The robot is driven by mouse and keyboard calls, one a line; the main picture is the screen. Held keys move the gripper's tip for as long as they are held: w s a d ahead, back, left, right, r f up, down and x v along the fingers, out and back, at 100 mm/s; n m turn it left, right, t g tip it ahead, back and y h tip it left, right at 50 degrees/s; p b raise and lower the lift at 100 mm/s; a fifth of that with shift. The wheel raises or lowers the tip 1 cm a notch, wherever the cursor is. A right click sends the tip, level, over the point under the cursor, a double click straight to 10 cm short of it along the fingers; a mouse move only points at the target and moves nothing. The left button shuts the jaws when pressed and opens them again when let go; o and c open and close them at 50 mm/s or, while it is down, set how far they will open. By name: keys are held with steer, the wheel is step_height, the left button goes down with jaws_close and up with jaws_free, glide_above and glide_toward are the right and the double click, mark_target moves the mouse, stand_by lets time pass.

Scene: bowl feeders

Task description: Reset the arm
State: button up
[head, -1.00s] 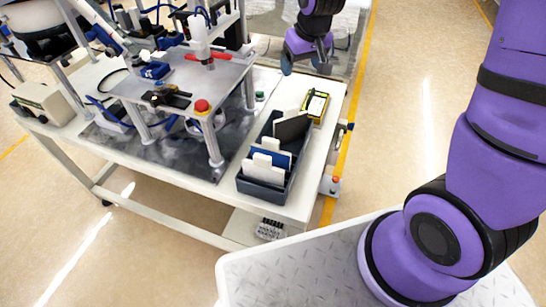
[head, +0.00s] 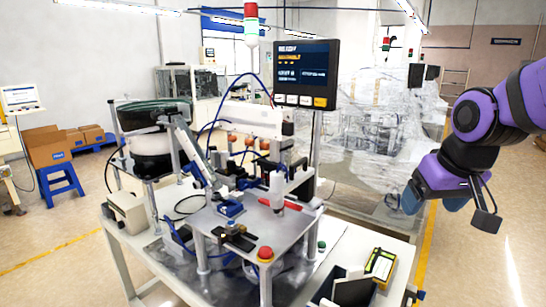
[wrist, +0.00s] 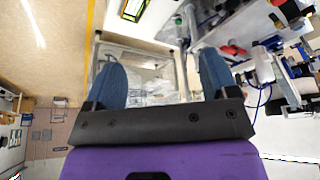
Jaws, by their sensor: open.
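My gripper (head: 432,198) shows at the right of the head view, on my purple arm, in the air to the right of the workbench. Its two blue fingers also show in the wrist view (wrist: 160,82). They stand wide apart with nothing between them, so the gripper is open and empty. It touches nothing that I can see.
The white workbench (head: 395,290) carries a bowl feeder (head: 150,145), a metal platform (head: 225,232) with a red button, a monitor (head: 306,74) and a yellow-framed device (head: 380,265). Plastic-covered machines (head: 370,125) stand behind. The floor at the right is clear.

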steer(key=s+d+r, duration=0.1)
steer(key=s+r, duration=0.1)
steer(key=s, duration=0.4)
steer(key=s+d+r, duration=0.1)
steer(key=s+r, duration=0.1)
steer(key=s, duration=0.5)
steer(key=shift+r+m+t, duration=0.4)
